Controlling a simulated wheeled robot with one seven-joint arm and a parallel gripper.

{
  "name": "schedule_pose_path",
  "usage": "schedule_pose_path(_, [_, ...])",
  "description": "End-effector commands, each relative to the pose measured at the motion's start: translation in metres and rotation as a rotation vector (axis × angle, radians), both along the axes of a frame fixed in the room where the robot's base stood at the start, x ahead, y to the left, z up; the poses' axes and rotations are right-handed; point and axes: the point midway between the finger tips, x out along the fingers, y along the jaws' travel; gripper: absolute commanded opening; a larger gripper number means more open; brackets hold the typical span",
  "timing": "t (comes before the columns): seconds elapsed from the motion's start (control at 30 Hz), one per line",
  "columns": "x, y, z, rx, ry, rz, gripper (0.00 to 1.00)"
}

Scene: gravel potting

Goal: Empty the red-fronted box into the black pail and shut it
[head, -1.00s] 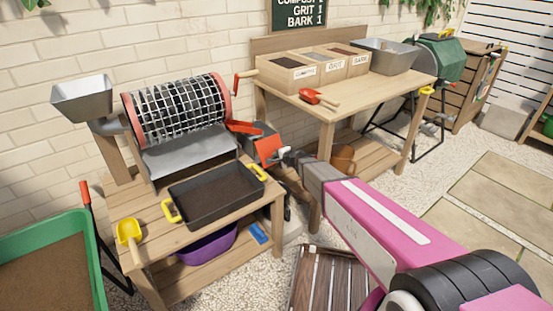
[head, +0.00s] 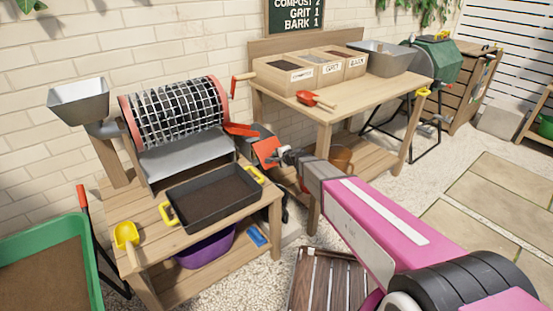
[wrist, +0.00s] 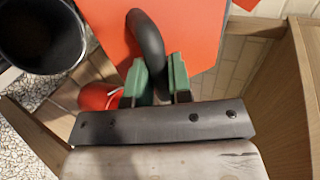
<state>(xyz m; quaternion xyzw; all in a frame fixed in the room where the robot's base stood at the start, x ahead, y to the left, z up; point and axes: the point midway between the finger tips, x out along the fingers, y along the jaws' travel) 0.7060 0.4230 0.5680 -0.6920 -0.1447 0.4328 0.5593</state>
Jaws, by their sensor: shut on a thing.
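The red-fronted box (head: 266,152) is between the two benches in the head view, its dark grey body behind the red front. In the wrist view the red front (wrist: 205,30) fills the top, with a curved black handle (wrist: 146,40) on it. My gripper (wrist: 158,82) has its green fingers closed around the lower end of this handle. In the head view my gripper (head: 284,157) reaches the front of the box. The black pail (wrist: 40,35) shows at the upper left of the wrist view, left of the red front. The inside of the box is hidden.
A bench with a dark tray (head: 212,199) and a mesh drum (head: 178,113) stands left. Another bench (head: 350,98) with labelled bins and a red scoop (head: 316,100) stands behind right. A slatted wooden crate (head: 327,280) is on the gravel beneath my arm. Paving at right is clear.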

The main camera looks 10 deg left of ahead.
Motion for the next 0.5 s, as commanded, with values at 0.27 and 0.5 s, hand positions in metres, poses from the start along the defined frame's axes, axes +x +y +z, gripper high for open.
schedule_pose_path(0.27, [0.0028,0.0017,0.0065,0.002,-0.004,0.0,0.0])
schedule_pose_path(0.5, [0.0029,0.0017,0.0082,0.002,-0.005,0.0,0.0])
